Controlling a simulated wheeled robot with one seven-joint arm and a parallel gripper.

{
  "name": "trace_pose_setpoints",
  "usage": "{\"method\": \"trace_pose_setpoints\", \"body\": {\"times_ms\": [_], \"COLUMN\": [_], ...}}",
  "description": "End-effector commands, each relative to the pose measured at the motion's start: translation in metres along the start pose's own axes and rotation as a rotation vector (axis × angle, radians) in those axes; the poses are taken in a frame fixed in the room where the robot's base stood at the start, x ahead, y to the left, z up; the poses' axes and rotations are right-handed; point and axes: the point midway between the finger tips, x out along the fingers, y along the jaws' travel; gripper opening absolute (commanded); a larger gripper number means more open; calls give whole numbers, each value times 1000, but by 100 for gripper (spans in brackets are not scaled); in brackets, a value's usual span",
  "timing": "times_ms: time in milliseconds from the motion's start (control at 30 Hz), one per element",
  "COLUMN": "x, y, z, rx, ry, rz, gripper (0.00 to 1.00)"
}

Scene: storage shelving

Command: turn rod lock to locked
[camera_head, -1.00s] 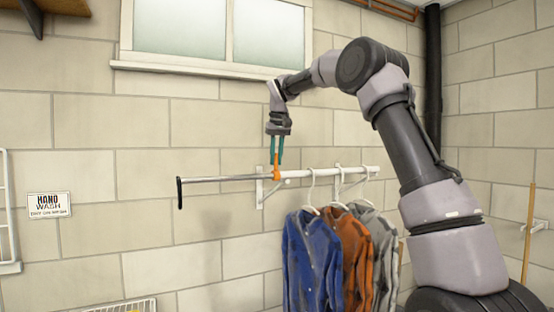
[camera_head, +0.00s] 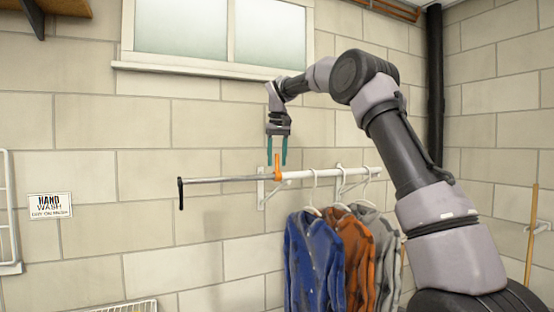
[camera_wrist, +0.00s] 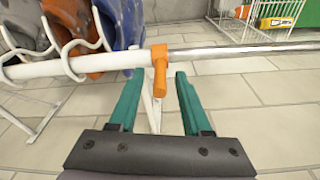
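The rod lock is an orange lever (camera_head: 277,166) on the clothes rod, where the thin metal rod (camera_head: 222,179) meets the thicker white tube (camera_head: 325,172). In the head view the lever points up from the rod. In the wrist view the orange lever (camera_wrist: 160,76) lies between and just beyond my two teal fingers. My gripper (camera_head: 277,163) is open above the rod, fingers pointing down; it also shows in the wrist view (camera_wrist: 156,88). The fingers are apart, with a gap on both sides of the lever, and hold nothing.
Blue, orange and grey shirts (camera_head: 313,262) hang from white hangers to the right of the lock. White brackets (camera_head: 262,190) hold the tube to the block wall. The rod's left end has a black tip (camera_head: 181,193). A window sill (camera_head: 200,71) is above.

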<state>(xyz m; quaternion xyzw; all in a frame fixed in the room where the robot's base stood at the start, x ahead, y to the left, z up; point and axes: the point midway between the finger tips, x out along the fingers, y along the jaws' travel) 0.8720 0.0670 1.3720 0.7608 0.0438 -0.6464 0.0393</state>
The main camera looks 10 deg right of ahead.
Motion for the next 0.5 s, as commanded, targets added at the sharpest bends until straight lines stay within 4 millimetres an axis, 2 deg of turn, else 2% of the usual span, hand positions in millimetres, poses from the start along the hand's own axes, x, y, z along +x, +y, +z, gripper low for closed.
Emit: {"method": "trace_pose_setpoints", "body": {"times_ms": [167, 267, 500], "x": [-2, -10, -56], "y": [0, 0, -1], "z": [0, -1, -1], "rx": [0, 0, 0], "ry": [1, 3, 6], "rz": [0, -1, -1], "gripper": [48, 48, 48]}}
